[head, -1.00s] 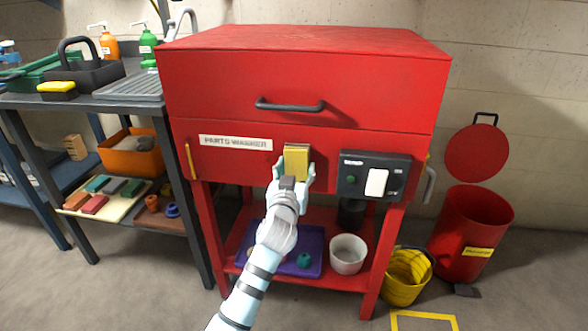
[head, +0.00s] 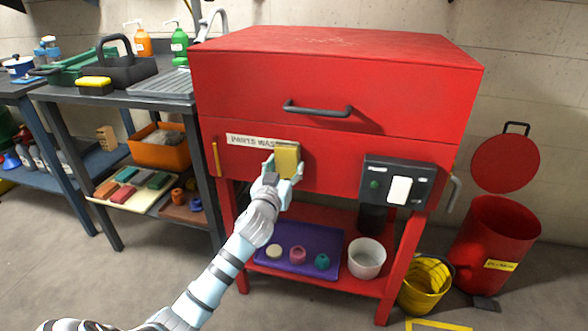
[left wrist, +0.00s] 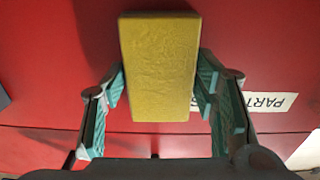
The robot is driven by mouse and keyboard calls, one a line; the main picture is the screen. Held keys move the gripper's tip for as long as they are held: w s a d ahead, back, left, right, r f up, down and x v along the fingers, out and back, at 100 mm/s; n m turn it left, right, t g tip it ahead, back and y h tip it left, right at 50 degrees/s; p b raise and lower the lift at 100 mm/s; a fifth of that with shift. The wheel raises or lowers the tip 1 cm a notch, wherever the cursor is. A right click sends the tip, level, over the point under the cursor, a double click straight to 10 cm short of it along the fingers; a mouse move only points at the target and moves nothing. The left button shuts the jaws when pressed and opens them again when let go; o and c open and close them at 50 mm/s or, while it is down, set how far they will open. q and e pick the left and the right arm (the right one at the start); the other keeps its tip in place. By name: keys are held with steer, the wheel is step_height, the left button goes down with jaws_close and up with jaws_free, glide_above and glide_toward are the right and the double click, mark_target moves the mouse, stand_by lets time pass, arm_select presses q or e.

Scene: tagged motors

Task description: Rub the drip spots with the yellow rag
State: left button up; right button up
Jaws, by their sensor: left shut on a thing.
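The yellow rag (head: 287,156) looks like a thick folded block. My left gripper (head: 283,172) is shut on it and holds it upright at the red parts washer's front (head: 340,163), over the right end of the white label (head: 251,141). In the left wrist view the rag (left wrist: 160,60) stands between the two green-padded fingers (left wrist: 160,98), with the red panel behind it. Whether the rag touches the panel I cannot tell. I cannot make out any drip spots on the red front; the rag and gripper hide part of it. My right gripper is not in view.
A dark handle (head: 318,109) sticks out above the rag, and a black control box (head: 398,183) sits to the right. Below is a shelf with a purple tray (head: 300,240) and white bucket (head: 366,258).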

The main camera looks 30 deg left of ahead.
arm_select(q)
steer(key=shift+s+a+r, duration=0.1)
steer(key=shift+s+a, duration=0.1)
steer(key=shift+a, duration=0.45)
steer(key=shift+s+a, duration=0.2)
steer(key=shift+a, duration=0.45)
steer(key=p+v, duration=0.1)
steer(key=v, duration=0.4)
steer(key=shift+s+d, duration=0.2)
steer(key=shift+s, duration=0.2)
steer(key=v, duration=0.3)
